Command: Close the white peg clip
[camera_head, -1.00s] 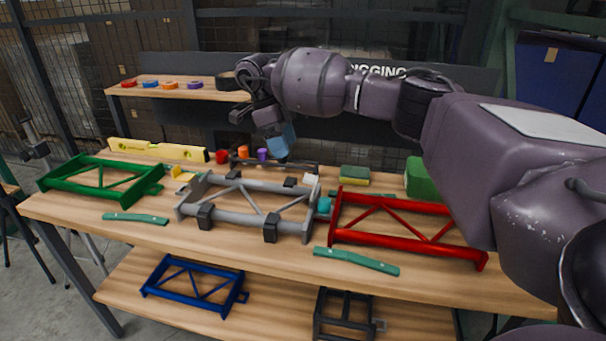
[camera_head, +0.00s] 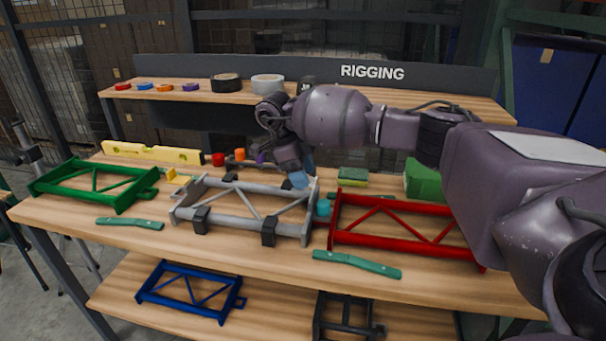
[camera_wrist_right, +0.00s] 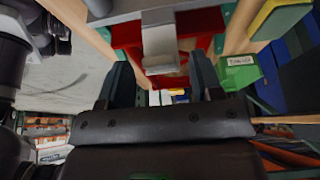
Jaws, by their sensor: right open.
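A grey truss frame (camera_head: 222,217) lies in the middle of the bench, with several black clips (camera_head: 268,232) on its rails. My right gripper (camera_head: 302,179) is at the frame's back right corner, with its bluish fingers pointing down. The white peg clip is hidden behind these fingers in the head view. In the right wrist view, my right gripper (camera_wrist_right: 160,64) is open, and a pale whitish-grey block (camera_wrist_right: 160,42), which looks like the clip, lies between and just beyond its fingertips. I cannot tell whether they touch. My left gripper is not in view.
A red frame (camera_head: 400,242) lies close on the right and a green frame (camera_head: 85,200) on the left. A teal cylinder (camera_head: 323,208) stands beside the grey frame. A yellow level (camera_head: 150,152) lies at the back.

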